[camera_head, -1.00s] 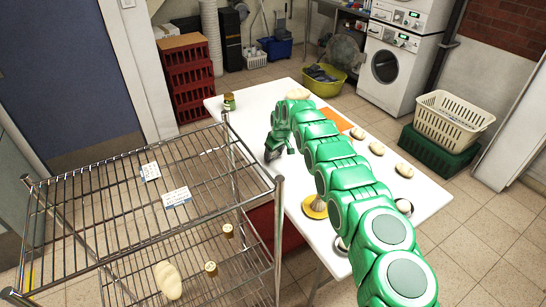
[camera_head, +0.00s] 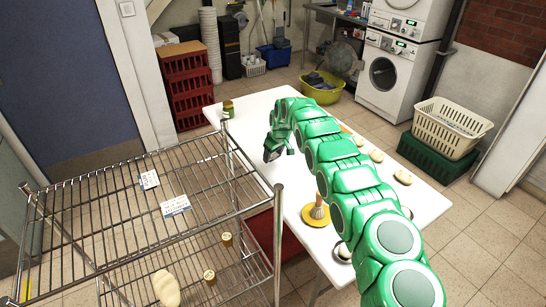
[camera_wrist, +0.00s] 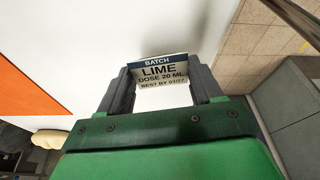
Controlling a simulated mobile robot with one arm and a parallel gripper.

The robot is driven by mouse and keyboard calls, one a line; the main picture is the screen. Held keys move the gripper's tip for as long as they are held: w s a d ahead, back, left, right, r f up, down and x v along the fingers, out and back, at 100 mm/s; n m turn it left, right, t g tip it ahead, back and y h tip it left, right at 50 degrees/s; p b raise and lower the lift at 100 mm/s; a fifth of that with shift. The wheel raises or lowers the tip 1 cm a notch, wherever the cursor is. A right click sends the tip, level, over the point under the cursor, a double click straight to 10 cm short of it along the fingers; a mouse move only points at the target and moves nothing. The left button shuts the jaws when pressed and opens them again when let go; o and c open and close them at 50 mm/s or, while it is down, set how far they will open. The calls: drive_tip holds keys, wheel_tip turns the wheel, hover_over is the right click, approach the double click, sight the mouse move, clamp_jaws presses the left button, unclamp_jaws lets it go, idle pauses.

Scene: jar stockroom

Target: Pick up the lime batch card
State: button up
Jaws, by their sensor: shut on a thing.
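The lime batch card (camera_wrist: 160,72) shows in the wrist view as a white label with a dark "BATCH" band and the words LIME, DOSE 20 ML and BEST BY. It is held between the two dark fingers of my gripper (camera_wrist: 164,82). My gripper (camera_head: 273,152) hangs over the left side of the white table (camera_head: 258,108) in the head view, near the wire rack. The card cannot be made out in the head view.
A wire rack (camera_head: 110,214) stands at front left, with two white cards (camera_head: 148,180) (camera_head: 175,206) on its top shelf and small jars below. On the table are a green-lidded jar (camera_head: 227,108), several pale stone-like objects and a brush on a yellow base (camera_head: 314,222).

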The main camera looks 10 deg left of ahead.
sight(272, 159)
drive_tip(key=shift+s+d+r, duration=0.25)
drive_tip(key=shift+s+r, duration=0.25)
drive_tip(key=shift+r, duration=0.15)
drive_tip(key=shift+s+d+r, duration=0.25)
drive_tip(key=shift+s+r, duration=0.2)
drive_tip(key=shift+r, duration=0.15)
drive_tip(key=s+d+r, duration=0.4)
drive_tip(key=s+r, duration=0.2)
drive_tip(key=s, duration=0.4)
drive_tip(key=shift+d+r, duration=0.2)
drive_tip(key=shift+r, duration=0.05)
